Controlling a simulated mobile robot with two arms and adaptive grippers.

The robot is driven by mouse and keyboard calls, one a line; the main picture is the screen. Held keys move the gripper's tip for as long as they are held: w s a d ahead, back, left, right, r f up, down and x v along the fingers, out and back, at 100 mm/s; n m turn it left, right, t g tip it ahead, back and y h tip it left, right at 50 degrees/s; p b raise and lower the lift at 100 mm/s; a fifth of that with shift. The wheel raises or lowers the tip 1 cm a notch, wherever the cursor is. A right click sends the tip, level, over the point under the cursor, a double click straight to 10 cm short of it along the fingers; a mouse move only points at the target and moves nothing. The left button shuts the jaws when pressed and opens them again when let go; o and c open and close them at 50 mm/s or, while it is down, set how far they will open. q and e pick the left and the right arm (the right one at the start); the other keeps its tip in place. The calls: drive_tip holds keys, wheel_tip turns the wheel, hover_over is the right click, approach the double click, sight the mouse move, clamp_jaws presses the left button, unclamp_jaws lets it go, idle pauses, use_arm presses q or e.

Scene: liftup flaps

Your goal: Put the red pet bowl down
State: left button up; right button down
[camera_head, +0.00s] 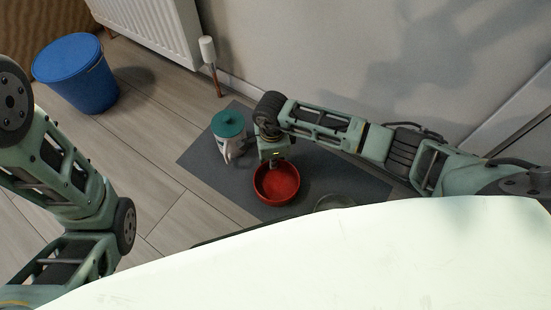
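The red pet bowl (277,184) is over the dark grey mat (208,157) on the floor, in the middle of the head view. I cannot tell whether it touches the mat. My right arm reaches in from the right, and my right gripper (273,161) points down at the bowl's far rim. Its fingertips are small and partly hidden there, so whether they are shut on the rim is unclear. My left arm is at the left of the view, but its gripper is out of view.
A white container with a teal lid (229,128) stands on the mat just left of my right gripper. A greyish round dish (334,202) lies right of the bowl, partly hidden by my body. A blue bin (77,73), radiator (150,28) and wall (330,60) are behind.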

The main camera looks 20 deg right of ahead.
drive_tip(key=shift+w, duration=0.1)
drive_tip(key=shift+r, duration=0.1)
drive_tip(key=shift+f, duration=0.2)
drive_tip(key=c, duration=2)
unclamp_jaws()
drive_tip(key=shift+r, duration=0.15)
